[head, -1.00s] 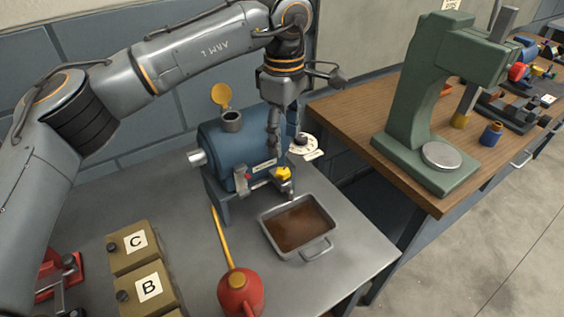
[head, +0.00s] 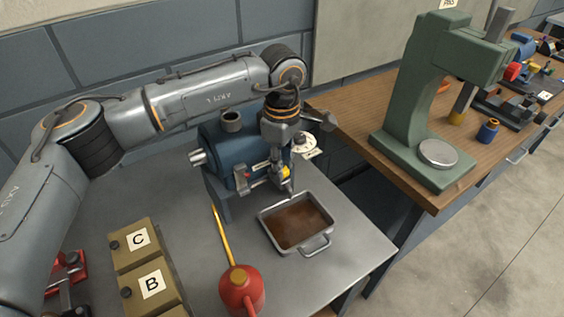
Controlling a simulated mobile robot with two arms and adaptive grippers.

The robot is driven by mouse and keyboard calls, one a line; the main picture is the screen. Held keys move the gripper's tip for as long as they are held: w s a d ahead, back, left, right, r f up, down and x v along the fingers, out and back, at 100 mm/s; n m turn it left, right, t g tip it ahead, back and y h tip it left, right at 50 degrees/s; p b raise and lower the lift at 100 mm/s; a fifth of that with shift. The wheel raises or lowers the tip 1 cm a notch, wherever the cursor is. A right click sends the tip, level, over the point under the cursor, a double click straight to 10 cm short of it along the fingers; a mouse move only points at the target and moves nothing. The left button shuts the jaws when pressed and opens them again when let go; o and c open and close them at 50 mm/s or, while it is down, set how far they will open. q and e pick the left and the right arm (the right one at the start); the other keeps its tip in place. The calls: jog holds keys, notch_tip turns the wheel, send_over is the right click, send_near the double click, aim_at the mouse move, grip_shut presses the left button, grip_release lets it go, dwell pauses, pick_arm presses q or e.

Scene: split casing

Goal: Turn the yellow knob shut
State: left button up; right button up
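The yellow knob (head: 286,172) sits low on the front of a blue casing (head: 222,150), above a spout over the tray. Only a small part of the knob shows. My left gripper (head: 281,170) points down in front of the casing, with its fingers right at the knob. I cannot tell whether they touch it or how far apart they are. My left arm hides the top right of the casing. My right gripper is out of view.
A grey tray of brown liquid (head: 298,226) stands below the spout. A red oil can (head: 240,290) with a long yellow spout stands in front. Boxes C (head: 136,242) and B (head: 151,285) are at left. A green press (head: 410,110) stands on the wooden bench.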

pick_arm(q)
jog(key=c, duration=0.3)
grip_shut()
